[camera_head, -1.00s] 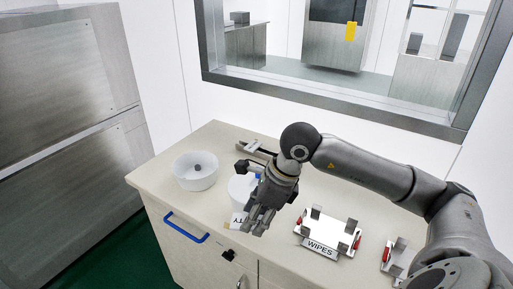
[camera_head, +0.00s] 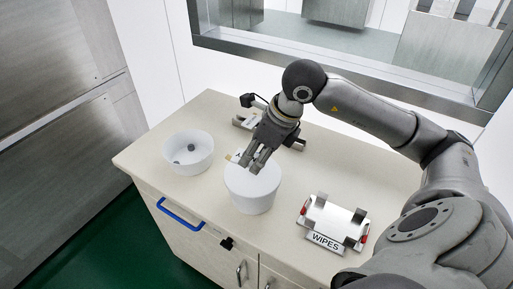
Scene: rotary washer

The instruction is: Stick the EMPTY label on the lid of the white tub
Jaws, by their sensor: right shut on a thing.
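The white tub (camera_head: 249,194) stands on the counter with its pale lid on top, partly covered by my right gripper. My right gripper (camera_head: 250,168) reaches down over the lid from the back, shut on the EMPTY label (camera_head: 235,157). Only a bit of the label shows, with one dark letter and a yellowish edge, beside the fingers at the lid's far left. Fingers and label overlap the lid in the picture; I cannot tell whether the label touches it. My left gripper is not in view.
An open white bowl (camera_head: 187,150) with small dark objects inside stands left of the tub. A metal holder marked WIPES (camera_head: 331,222) stands at right. Another metal holder (camera_head: 300,144) is partly hidden behind my gripper. The counter's left front is clear.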

